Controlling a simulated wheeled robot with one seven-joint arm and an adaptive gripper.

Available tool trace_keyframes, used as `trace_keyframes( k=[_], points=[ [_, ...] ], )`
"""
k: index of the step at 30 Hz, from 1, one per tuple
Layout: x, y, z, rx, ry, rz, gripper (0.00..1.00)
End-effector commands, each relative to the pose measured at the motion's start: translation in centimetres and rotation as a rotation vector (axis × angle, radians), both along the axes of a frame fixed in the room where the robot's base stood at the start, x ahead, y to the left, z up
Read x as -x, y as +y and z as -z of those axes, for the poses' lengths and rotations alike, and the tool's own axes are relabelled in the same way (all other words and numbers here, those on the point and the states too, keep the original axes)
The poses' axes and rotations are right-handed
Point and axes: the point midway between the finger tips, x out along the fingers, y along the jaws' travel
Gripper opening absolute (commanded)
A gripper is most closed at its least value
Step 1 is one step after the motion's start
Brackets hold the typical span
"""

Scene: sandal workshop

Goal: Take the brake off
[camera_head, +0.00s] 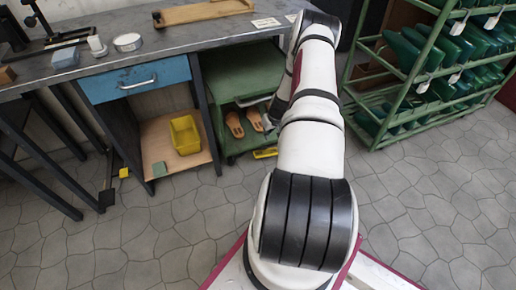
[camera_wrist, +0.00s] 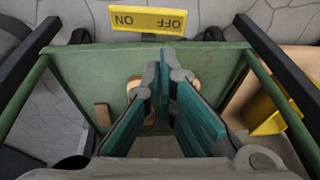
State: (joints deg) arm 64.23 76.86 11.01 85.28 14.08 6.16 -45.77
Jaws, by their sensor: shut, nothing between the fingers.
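The yellow brake plate (camera_wrist: 148,19), lettered ON and OFF and seen upside down, sits at the edge of the green cart (camera_wrist: 90,62) in the wrist view. I cannot tell which side is pressed. In the head view the plate (camera_head: 265,153) shows as a yellow strip low on the front of the cart (camera_head: 238,72), near the floor. My gripper (camera_wrist: 160,66) is shut and empty, its teal-padded fingers over the cart's shelf, apart from the plate in the picture. In the head view my arm hides most of the gripper.
Brown foot-shaped pieces (camera_head: 234,124) lie on the cart's lower shelf. The cart stands under the workbench (camera_head: 150,50), beside a shelf with a yellow bin (camera_head: 185,135). A green rack (camera_head: 400,100) of dark green footwear stands right. The tiled floor (camera_head: 130,235) in front is clear.

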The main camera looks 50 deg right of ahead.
Motion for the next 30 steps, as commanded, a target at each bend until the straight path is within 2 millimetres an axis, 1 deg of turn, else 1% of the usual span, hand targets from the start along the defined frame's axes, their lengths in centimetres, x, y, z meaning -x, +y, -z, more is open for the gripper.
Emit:
trace_keyframes(
  k=[6,8,11,24,27,30],
  points=[
    [-0.1,0.0,0.1,0.000,0.000,0.000,0.00],
    [-0.2,0.0,0.5,0.000,0.001,-0.001,0.00],
    [-0.5,0.0,1.7,-0.001,0.000,0.000,0.00],
    [-2.8,-0.7,9.8,-0.001,0.000,-0.001,0.00],
    [-3.0,-0.5,11.3,-0.002,0.001,0.000,0.00],
    [-3.1,-0.3,12.4,-0.001,0.000,0.000,0.00]
  ],
)
